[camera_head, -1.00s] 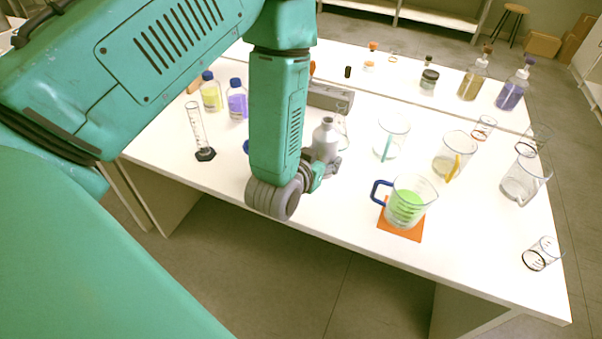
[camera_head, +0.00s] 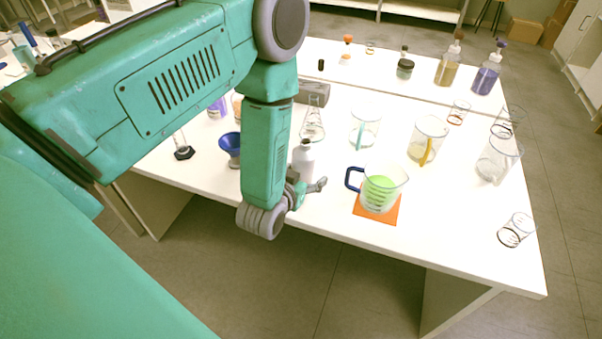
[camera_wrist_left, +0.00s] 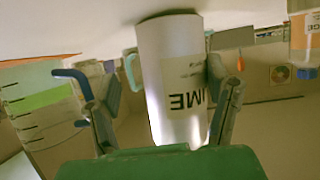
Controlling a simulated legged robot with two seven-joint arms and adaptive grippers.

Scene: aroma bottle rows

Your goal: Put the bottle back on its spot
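The pale grey-white bottle (camera_head: 303,162) stands upright near the front edge of the white table, partly hidden behind my left forearm. In the left wrist view, which is upside down, the bottle (camera_wrist_left: 175,85) shows a label with black letters, and its base meets the white tabletop. My left gripper (camera_head: 305,190) is low at the bottle. Its fingers (camera_wrist_left: 165,105) stand spread on either side of the bottle, with a clear gap on the left side in the wrist view. No marked spot shows under the bottle. My right gripper is not in view.
Right of the bottle, a beaker of green liquid (camera_head: 379,191) stands on an orange mat (camera_head: 375,215). A conical flask (camera_head: 313,122) is behind, a blue funnel (camera_head: 231,146) left. Clear jugs (camera_head: 427,140) stand further right.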

